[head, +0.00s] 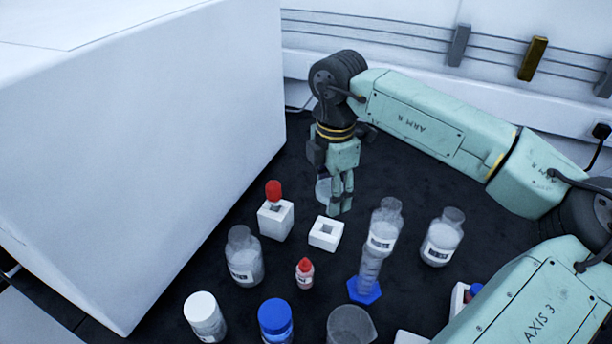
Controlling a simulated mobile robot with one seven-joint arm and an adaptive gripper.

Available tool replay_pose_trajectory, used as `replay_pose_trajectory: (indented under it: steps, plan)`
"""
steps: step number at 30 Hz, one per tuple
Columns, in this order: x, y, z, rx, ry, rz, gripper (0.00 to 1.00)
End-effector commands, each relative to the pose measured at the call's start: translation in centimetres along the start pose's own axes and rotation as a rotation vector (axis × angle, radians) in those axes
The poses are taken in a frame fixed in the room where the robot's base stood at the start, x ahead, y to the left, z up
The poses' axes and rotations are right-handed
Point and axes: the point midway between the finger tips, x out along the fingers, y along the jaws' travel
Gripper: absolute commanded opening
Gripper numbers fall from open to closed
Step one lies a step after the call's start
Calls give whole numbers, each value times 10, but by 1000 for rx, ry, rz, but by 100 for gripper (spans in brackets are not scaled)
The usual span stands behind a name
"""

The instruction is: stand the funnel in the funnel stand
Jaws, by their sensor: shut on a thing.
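My gripper (341,205) points down near the middle of the dark bench, with its fingers shut on the funnel. The funnel (322,191) shows as a pale, translucent piece at the left of the fingers; the rest of it is hidden behind them. A low white square block with a square hole (325,244), which looks like the funnel stand, sits just in front of and slightly left of the fingertips. Its hole looks empty. I cannot tell how high the funnel is above the bench.
A white block (275,222) holding a red-topped item stands close left of the stand. Clear bottles (244,262), a small red-capped bottle (304,275) and a blue-based cylinder (366,285) stand in front and right. A large white box (150,150) fills the left.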

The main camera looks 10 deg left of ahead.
Motion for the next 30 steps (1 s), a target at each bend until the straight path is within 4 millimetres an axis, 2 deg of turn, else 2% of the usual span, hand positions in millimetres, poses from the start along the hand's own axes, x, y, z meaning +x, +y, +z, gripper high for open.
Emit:
replay_pose_trajectory:
  steps: [8,21,30]
  plan:
    - [9,-5,3,11,2,2,22]
    - [41,-4,3,11,1,2,22]
    - [44,-4,3,11,1,2,22]
